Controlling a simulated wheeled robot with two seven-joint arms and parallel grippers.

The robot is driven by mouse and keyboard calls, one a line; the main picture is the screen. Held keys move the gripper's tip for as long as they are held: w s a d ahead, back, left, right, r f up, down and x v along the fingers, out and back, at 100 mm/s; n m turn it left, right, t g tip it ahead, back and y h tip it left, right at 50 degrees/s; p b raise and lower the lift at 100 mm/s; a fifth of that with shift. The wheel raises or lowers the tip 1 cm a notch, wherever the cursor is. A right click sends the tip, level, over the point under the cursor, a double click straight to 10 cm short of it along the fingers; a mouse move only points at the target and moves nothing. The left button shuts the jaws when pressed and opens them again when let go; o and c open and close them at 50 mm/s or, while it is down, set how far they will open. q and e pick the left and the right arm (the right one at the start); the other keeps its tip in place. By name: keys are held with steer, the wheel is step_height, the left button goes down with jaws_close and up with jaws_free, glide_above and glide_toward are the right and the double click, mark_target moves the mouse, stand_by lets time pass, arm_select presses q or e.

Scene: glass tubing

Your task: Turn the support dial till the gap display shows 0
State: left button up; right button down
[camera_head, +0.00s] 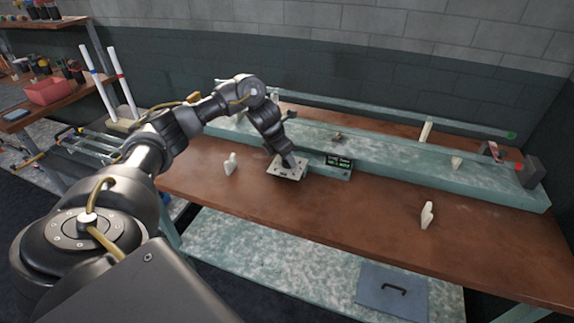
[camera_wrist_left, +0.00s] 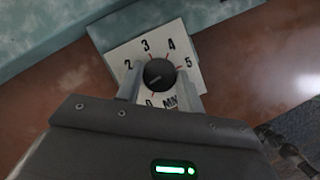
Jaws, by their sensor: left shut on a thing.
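The support dial is a black round knob (camera_wrist_left: 158,74) on a square pale plate (camera_wrist_left: 118,57) numbered 0 to 5 with "MM". The plate also shows in the head view (camera_head: 285,173). My left gripper (camera_head: 288,161) reaches down from above, its fingers on opposite sides of the knob and shut on it. A faint mark on the knob seems to point to the lower left, but its exact reading is unclear. The gap display (camera_head: 339,163) is a small dark screen with green text right of the dial, too small to read. My right gripper is not in view.
A long green bench rail (camera_head: 400,155) with a glass tube (camera_head: 390,108) above it runs behind the dial.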

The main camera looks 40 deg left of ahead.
arm_select(q)
steer(key=m+h+b, duration=0.1)
steer(key=m, duration=0.1)
steer(key=shift+a+m, duration=0.1)
steer(key=shift+m, duration=0.3)
steer(key=shift+w+m+g+h, duration=0.1)
steer(key=shift+m+g+h, duration=0.45)
steer(key=shift+m, duration=0.95)
steer(key=o, duration=1)
steer(key=shift+r, duration=0.15)
steer(key=p+v, duration=0.2)
steer(key=v, duration=0.8)
steer(key=shift+r, duration=0.35)
